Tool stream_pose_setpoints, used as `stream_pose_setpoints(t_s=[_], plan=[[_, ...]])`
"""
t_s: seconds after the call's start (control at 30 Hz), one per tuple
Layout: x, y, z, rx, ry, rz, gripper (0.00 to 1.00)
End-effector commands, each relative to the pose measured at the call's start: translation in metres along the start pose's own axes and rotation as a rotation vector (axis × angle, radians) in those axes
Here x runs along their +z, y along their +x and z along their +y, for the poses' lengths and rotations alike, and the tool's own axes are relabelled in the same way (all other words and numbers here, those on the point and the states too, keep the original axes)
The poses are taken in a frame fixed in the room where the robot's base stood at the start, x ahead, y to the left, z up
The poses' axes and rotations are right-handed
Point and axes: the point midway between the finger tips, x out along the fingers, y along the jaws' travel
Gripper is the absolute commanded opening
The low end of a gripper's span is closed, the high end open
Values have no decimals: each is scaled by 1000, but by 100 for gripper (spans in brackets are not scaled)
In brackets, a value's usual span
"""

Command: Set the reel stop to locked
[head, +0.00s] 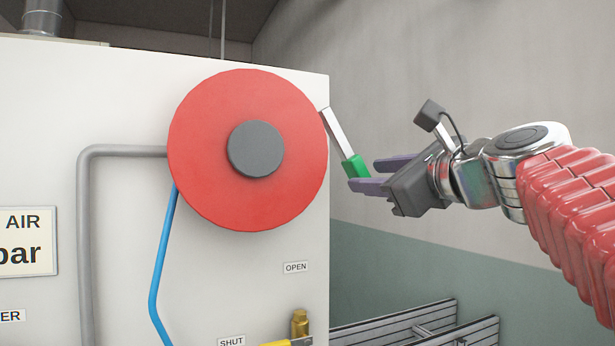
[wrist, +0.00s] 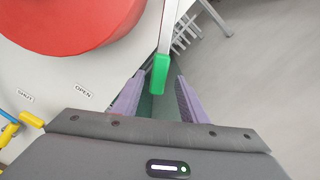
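The reel stop is a pale lever arm (head: 337,130) with a green grip (head: 355,167) at its lower end. It slants down to the right from beside the red reel's right edge (head: 247,150). In the wrist view the green grip (wrist: 159,75) hangs between my fingertips, with a gap visible on each side. My gripper (head: 366,174) comes in from the right and is open around the grip's end. Its two purple fingers also show in the wrist view (wrist: 160,79). The lever's pivot is partly hidden near the reel. No locked label for it is visible.
A brass valve with a yellow handle (head: 289,342) sits low on the cabinet, near OPEN and SHUT labels. A blue hose (head: 161,250) runs down from the reel. Metal racks (head: 420,325) stand low at right. Space right of the cabinet is free around my gripper.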

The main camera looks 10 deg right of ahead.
Motion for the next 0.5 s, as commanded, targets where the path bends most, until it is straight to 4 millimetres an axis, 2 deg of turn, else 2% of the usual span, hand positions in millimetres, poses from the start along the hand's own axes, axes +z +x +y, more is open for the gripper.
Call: stream_pose_setpoints(t_s=[0.2,0.33,0.5], plan=[[0,31,1,3,0,-1,39],[0,42,1,2,0,0,39],[0,46,0,0,-1,-1,39]])
